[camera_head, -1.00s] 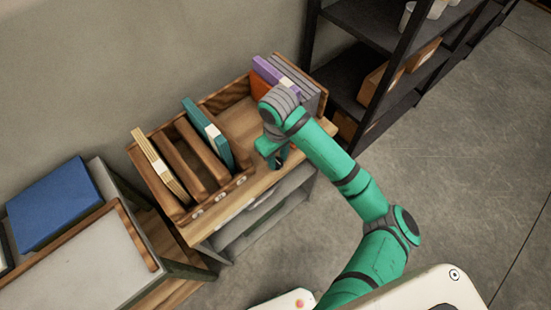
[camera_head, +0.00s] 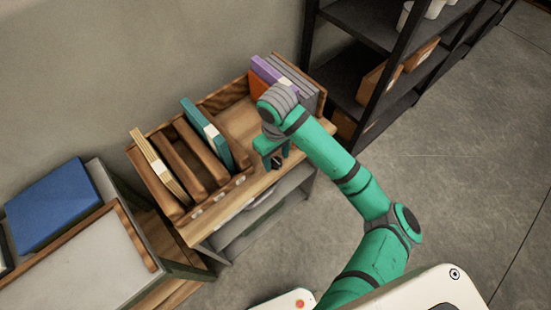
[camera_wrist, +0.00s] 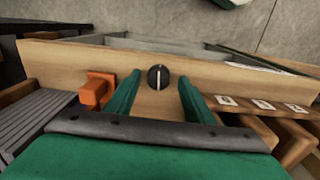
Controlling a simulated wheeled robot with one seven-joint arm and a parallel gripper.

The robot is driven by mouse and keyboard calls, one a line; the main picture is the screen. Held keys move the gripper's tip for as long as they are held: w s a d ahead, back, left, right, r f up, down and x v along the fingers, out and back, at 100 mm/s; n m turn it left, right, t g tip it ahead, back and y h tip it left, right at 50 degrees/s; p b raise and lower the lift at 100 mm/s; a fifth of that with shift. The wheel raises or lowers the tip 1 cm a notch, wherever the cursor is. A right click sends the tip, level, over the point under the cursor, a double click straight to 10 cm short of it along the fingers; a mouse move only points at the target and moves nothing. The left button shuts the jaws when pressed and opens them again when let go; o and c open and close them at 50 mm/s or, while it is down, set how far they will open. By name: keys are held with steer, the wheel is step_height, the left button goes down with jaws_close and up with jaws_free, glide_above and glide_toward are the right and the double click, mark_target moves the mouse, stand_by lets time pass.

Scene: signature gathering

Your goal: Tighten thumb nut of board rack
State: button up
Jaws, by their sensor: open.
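The thumb nut is a round black knob (camera_wrist: 158,77) with a white line across it, upright in the wrist view. It sits at the front of the wooden board rack (camera_wrist: 260,84) and shows as a small dark disc in the head view (camera_head: 277,162). My gripper (camera_wrist: 160,84) is open, with one green finger on each side of the nut. The fingers appear clear of the nut; their exact depth relative to it cannot be told. In the head view my gripper (camera_head: 274,154) is at the rack's front edge.
An orange block (camera_wrist: 96,90) is beside one finger. A dark shelf (camera_head: 350,75) stands close on the right. A blue box (camera_head: 55,205) lies at left.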

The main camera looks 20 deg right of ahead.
mark_target(277, 162)
step_height(277, 162, up, 10)
stand_by(0.6)
steer(key=shift+s+d+r, duration=0.1)
